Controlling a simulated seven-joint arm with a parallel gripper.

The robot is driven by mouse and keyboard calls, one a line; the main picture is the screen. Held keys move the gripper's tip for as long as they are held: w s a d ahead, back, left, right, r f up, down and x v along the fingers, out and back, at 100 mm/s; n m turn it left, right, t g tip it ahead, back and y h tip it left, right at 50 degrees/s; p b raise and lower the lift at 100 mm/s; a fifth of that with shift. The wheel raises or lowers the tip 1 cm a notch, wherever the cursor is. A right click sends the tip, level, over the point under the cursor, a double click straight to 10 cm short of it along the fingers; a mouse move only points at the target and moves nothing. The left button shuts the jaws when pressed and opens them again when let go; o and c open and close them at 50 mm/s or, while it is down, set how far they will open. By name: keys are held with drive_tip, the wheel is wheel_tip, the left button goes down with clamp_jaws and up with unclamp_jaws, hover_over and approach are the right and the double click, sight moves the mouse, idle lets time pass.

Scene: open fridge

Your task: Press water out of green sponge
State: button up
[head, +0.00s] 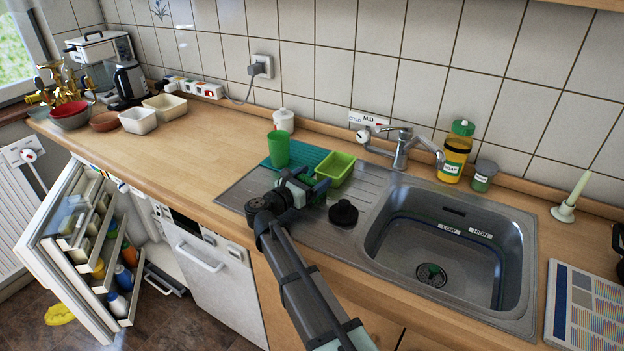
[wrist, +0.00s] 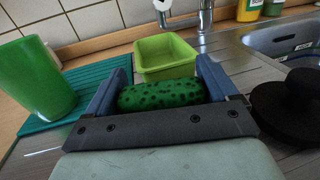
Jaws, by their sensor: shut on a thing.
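The green sponge (wrist: 160,94), dotted with dark spots, sits between the two blue fingers of my gripper (wrist: 160,90) in the wrist view. The fingers are shut on its two ends. In the head view my gripper (head: 300,187) is over the drainboard left of the sink, and the sponge is mostly hidden there. A light green square tub (head: 336,169) stands just beyond the sponge; it also shows in the wrist view (wrist: 165,57). The steel sink (head: 445,255) is to the right, with a drain at its bottom.
A green cup (head: 278,149) stands on a teal mat (head: 303,152) to the left. A black round lid-like object (head: 343,213) lies right of my gripper. The faucet (head: 402,148) and soap bottle (head: 457,152) stand behind the sink. The fridge door (head: 82,250) is open at left.

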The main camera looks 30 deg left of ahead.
drive_tip(key=shift+r, duration=3.45)
